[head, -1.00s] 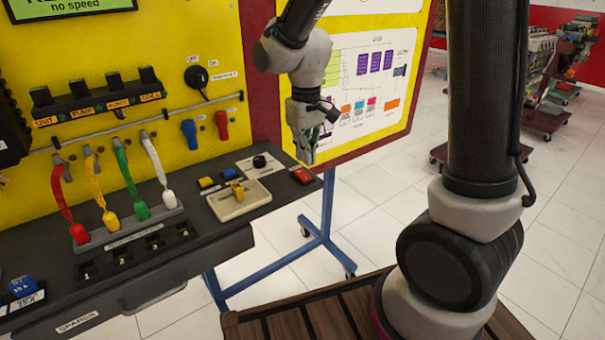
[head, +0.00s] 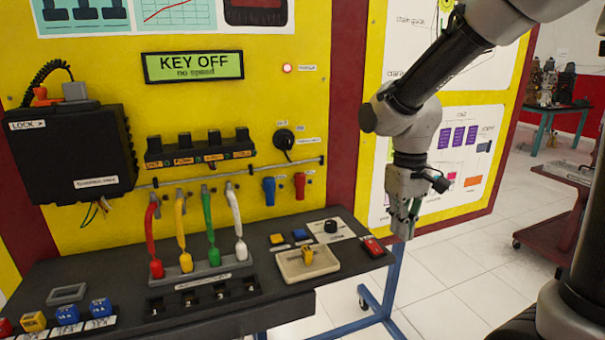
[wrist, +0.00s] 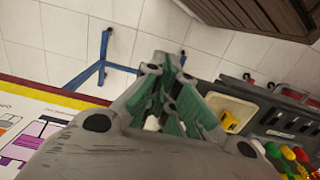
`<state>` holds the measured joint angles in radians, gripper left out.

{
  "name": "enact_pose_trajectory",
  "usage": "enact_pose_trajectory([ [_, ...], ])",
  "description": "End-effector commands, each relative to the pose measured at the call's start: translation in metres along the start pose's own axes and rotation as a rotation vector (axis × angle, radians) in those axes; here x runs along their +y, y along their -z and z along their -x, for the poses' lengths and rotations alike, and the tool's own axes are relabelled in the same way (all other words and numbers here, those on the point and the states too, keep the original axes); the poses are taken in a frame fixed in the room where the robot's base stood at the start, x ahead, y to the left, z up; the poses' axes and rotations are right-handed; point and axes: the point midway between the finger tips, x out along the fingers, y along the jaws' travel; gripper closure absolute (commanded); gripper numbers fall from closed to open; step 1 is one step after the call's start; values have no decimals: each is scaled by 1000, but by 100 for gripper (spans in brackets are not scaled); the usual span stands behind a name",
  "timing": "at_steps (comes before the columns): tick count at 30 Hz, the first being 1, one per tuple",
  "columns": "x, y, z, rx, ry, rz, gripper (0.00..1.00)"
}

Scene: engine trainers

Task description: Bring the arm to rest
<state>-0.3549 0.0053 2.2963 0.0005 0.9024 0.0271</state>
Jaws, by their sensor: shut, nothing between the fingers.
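My gripper (head: 404,218) hangs from my arm at the right in the head view, fingers pointing down. It is in front of the poster board, beyond the right end of the black bench, and touches nothing that I can see. In the wrist view its green-padded fingers (wrist: 178,105) are together, with nothing held between them. The bench's cream tray with a yellow piece (head: 306,256) lies to the left of it, and a red block (head: 373,246) sits at the bench's right end.
The black bench (head: 210,318) carries red, yellow, green and white leads (head: 209,225). The yellow panel has a display (head: 194,66) reading "KEY OFF, no speed". A blue stand (head: 378,306) is below my gripper. White floor (head: 470,262) is open to the right.

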Motion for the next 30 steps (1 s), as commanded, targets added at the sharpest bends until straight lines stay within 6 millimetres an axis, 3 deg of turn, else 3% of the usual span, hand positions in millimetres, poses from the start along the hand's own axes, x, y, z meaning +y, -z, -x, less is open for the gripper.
enact_pose_trajectory([
  [3, 19, -44, 26, 59, 4, -49, 100],
  [9, 46, -117, 58, 204, -3, -164, 100],
  [13, 57, -151, 72, 309, -19, -239, 100],
  [19, 67, -173, 92, 424, -44, -312, 100],
  [30, 70, -175, 94, 434, -48, -330, 100],
])
